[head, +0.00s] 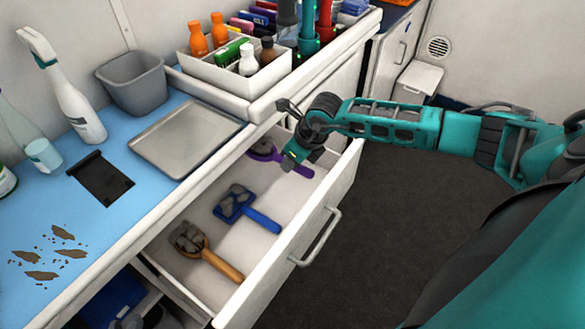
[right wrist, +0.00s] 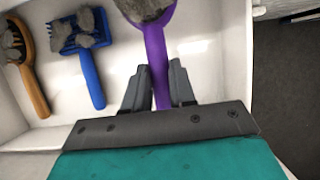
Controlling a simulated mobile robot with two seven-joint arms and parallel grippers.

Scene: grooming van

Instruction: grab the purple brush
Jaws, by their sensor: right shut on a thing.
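The purple brush (head: 264,149) lies in the open drawer at its far end, with grey fur on its head. In the right wrist view the purple brush (right wrist: 156,48) has its handle running between the two fingers. My right gripper (head: 287,163) reaches down into the drawer from the right and is shut on the handle; its fingers (right wrist: 158,82) sit on either side of it. In the head view the hand hides part of the handle. I cannot tell whether the brush is lifted off the drawer floor. My left gripper is not in view.
A blue brush (head: 262,219) and an orange-brown brush (head: 222,265), both with grey clumps, lie nearer in the drawer (head: 285,260). A metal tray (head: 186,138) lies on the blue counter. A white bottle caddy (head: 222,75) stands beyond. Dark floor is clear right of the drawer.

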